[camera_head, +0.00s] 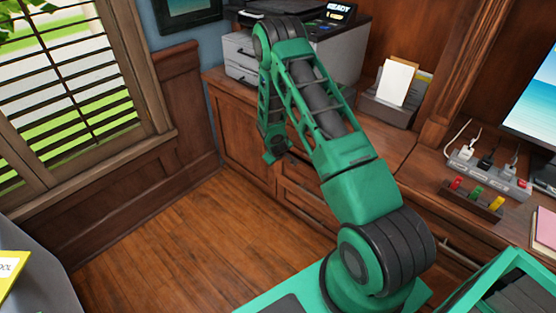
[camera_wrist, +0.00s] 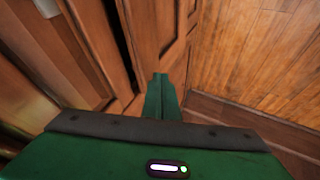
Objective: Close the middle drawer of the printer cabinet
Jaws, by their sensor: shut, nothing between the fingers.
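The wooden printer cabinet (camera_head: 232,122) stands against the back wall, with a panelled front. Drawer fronts (camera_head: 300,204) with a handle show low behind my arm; I cannot tell which is the middle drawer or how far it is out. My gripper (camera_head: 275,154) is shut and empty, pointing down in front of the cabinet. In the wrist view, its closed fingers (camera_wrist: 160,77) lie over a panelled wooden front (camera_wrist: 155,32). A dark gap shows left of that front. I cannot tell whether the fingers touch it.
A printer (camera_head: 240,58) stands on the cabinet top. A paper tray (camera_head: 392,106) and a power strip (camera_head: 490,172) lie along the counter to the right. The wooden floor (camera_head: 170,245) is clear up to the window wall at left.

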